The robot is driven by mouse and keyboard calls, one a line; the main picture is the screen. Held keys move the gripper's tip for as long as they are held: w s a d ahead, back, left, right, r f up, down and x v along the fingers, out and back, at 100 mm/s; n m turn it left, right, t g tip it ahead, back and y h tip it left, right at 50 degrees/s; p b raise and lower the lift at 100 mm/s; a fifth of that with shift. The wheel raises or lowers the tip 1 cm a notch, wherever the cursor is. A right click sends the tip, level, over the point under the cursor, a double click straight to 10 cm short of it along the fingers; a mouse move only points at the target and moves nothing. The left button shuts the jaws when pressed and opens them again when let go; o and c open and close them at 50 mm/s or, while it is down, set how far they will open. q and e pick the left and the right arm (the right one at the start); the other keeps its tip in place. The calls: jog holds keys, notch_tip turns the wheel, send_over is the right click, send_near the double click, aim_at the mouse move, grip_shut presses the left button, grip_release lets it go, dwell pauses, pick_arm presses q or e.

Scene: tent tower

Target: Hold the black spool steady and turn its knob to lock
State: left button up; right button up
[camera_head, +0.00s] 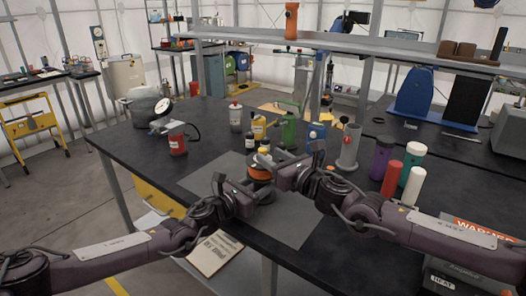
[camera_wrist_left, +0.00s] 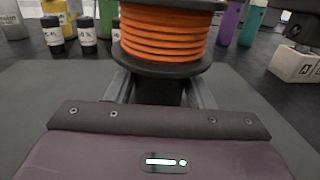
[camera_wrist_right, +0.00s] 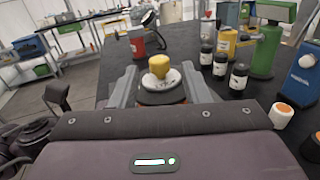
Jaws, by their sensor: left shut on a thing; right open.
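The black spool (camera_wrist_left: 165,66), wound with orange line, stands on the grey mat in front of me; it shows in the head view (camera_head: 259,171). My left gripper (camera_head: 254,188) is shut on the spool's lower black part, beneath its bottom flange in the left wrist view. The yellow knob (camera_wrist_right: 159,67) sits on top of the spool, centred in the right wrist view. My right gripper (camera_wrist_right: 159,84) is open, with one finger to each side of the knob and spool top. I cannot tell whether its fingers touch anything.
The grey mat (camera_head: 292,226) lies on the dark table. Several small bottles (camera_wrist_right: 222,62), a green tool (camera_wrist_right: 265,45) and a blue device (camera_wrist_right: 302,72) stand close behind the spool. A red can (camera_head: 177,144) is at left; purple, red and white cylinders (camera_head: 415,186) are at right.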

aim_at(266, 153)
jog(key=shift+x, duration=2.25)
grip_shut()
